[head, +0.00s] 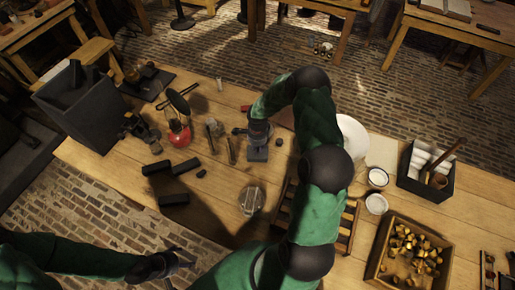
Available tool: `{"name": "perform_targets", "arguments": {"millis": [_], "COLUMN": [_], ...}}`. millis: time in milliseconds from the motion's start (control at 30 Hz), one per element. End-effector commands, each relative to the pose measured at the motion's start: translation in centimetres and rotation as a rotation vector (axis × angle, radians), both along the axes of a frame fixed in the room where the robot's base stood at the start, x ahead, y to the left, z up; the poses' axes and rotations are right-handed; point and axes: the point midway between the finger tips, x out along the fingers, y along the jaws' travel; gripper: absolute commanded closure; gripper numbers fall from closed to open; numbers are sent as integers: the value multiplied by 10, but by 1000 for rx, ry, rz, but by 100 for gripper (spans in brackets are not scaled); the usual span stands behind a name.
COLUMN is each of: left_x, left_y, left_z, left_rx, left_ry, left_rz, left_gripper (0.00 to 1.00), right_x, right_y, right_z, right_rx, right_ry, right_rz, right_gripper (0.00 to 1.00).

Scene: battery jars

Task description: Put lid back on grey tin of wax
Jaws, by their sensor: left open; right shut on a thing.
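A round greyish container (251,199), possibly the grey tin, stands on the wooden table near the front edge; I cannot make out its contents. My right gripper (258,153) points down over the middle of the table, beyond this container. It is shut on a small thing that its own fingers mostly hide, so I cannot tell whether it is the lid. My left gripper (184,262) is open and empty, low at the front, off the table's near edge. No separate lid can be clearly told apart.
A slatted wooden rack (345,226) is partly behind my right arm. A wooden box of brass pieces (378,247), white cups (377,178) and a black bin (425,184) stand at right.

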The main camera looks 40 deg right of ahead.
Motion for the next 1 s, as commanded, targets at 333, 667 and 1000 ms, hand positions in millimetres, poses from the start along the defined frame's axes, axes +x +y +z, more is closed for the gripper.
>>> {"name": "perform_targets", "arguments": {"millis": [333, 667, 1000], "left_x": [0, 0, 0], "left_y": [0, 0, 0], "left_z": [-4, -9, -9], "left_rx": [0, 0, 0], "left_ry": [0, 0, 0], "left_rz": [0, 0, 0], "left_gripper": [30, 30, 30], "right_x": [0, 1, 0], "right_y": [0, 0, 0], "right_z": [0, 0, 0], "right_rx": [0, 0, 0], "right_ry": [-1, 0, 0], "right_rz": [0, 0, 0], "right_gripper": [100, 100, 100]}}
